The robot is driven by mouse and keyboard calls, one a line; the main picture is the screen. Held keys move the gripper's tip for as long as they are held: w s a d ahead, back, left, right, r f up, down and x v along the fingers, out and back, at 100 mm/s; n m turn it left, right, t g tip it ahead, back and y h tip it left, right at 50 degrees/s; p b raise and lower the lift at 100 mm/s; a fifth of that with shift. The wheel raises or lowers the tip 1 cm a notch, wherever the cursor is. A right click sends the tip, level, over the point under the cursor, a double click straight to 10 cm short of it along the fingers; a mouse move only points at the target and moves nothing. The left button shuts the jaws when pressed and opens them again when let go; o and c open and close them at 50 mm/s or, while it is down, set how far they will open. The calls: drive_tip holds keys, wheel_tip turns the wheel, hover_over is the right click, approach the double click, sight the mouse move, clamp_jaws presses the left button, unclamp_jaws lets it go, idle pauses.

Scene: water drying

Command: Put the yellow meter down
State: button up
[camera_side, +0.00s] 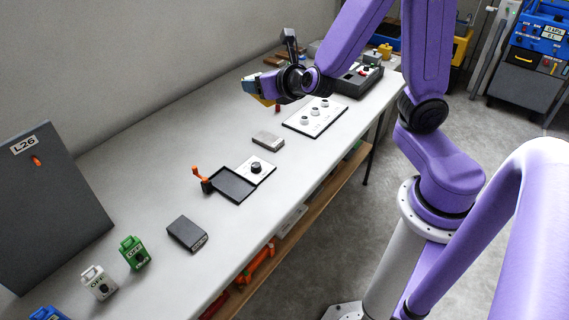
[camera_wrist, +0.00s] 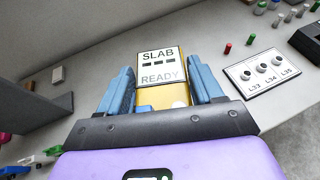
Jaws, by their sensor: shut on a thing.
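The yellow meter (camera_wrist: 175,97) is between the two blue fingers of my gripper (camera_wrist: 160,70) in the wrist view. Its white display reads "SLAB", three dashes and "READY". My gripper is shut on it. In the side view my gripper (camera_side: 261,86) is over the far part of the bench, with a bit of the yellow meter (camera_side: 263,100) showing beneath the fingers. The meter appears to be held above the bench top; the exact gap is hard to tell. Most of its body is hidden by the gripper in the side view.
On the grey bench (camera_side: 165,190) are a three-knob panel (camera_side: 300,124), a grey block (camera_side: 268,139), a black tray (camera_side: 231,187), an orange lever (camera_side: 201,175) and a dark box (camera_side: 187,233). A red peg (camera_wrist: 228,48) stands nearby. Bare bench lies left of the tray.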

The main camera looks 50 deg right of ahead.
drive_tip(key=w+f+h, duration=0.1)
drive_tip(key=w+f, duration=0.5)
drive_tip(key=f, duration=0.2)
drive_tip(key=m, duration=0.1)
hover_over(223, 149)
wheel_tip(223, 149, down, 20)
drive_tip(key=shift+r, duration=0.1)
drive_tip(key=shift+f, duration=1.6)
drive_tip(key=shift+f, duration=0.2)
drive_tip(key=o, duration=1.2)
drive_tip(key=shift+o, duration=0.2)
